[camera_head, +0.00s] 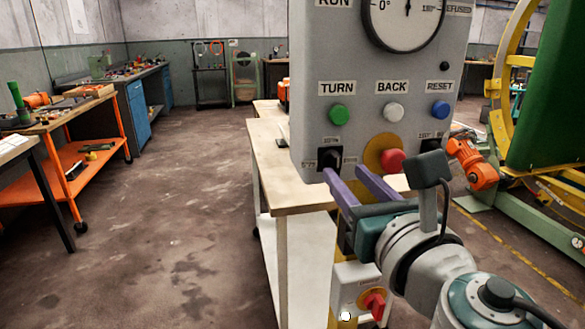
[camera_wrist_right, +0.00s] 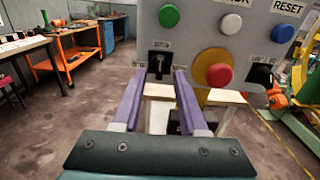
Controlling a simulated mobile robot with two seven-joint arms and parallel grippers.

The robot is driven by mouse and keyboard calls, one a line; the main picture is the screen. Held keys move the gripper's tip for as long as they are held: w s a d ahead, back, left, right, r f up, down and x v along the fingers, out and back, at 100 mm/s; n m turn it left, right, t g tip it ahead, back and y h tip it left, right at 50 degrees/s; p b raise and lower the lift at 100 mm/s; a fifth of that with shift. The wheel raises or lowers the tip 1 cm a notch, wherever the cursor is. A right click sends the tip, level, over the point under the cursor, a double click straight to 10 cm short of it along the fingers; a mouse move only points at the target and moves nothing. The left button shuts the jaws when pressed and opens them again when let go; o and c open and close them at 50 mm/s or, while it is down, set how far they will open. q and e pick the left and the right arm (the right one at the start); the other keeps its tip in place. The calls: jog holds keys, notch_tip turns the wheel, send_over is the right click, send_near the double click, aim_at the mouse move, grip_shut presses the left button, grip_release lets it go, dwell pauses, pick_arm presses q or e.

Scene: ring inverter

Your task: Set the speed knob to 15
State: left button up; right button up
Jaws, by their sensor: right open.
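The grey control panel (camera_head: 350,115) fills the upper right of the head view. A black knob (camera_head: 328,158) sits at its lower left, with small labels I cannot read clearly; it also shows in the right wrist view (camera_wrist_right: 160,64). A second black knob (camera_head: 430,145) at the lower right is partly hidden by my wrist camera. I cannot tell from the labels which is the speed knob. My right gripper (camera_head: 345,172) is open, its purple fingers pointing at the left knob. In the right wrist view the fingertips (camera_wrist_right: 159,75) frame that knob from slightly below, with nothing held.
A red mushroom button (camera_head: 392,160) on a yellow plate sits right of the left knob. Green, white and blue buttons are above. A table (camera_head: 285,165) stands behind the panel. Open floor lies left.

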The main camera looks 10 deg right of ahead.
aim_at(338, 166)
jog(key=shift+w+a+b, duration=0.1)
jog(key=shift+w+b, duration=0.2)
jog(key=shift+w, duration=1.65)
grip_shut()
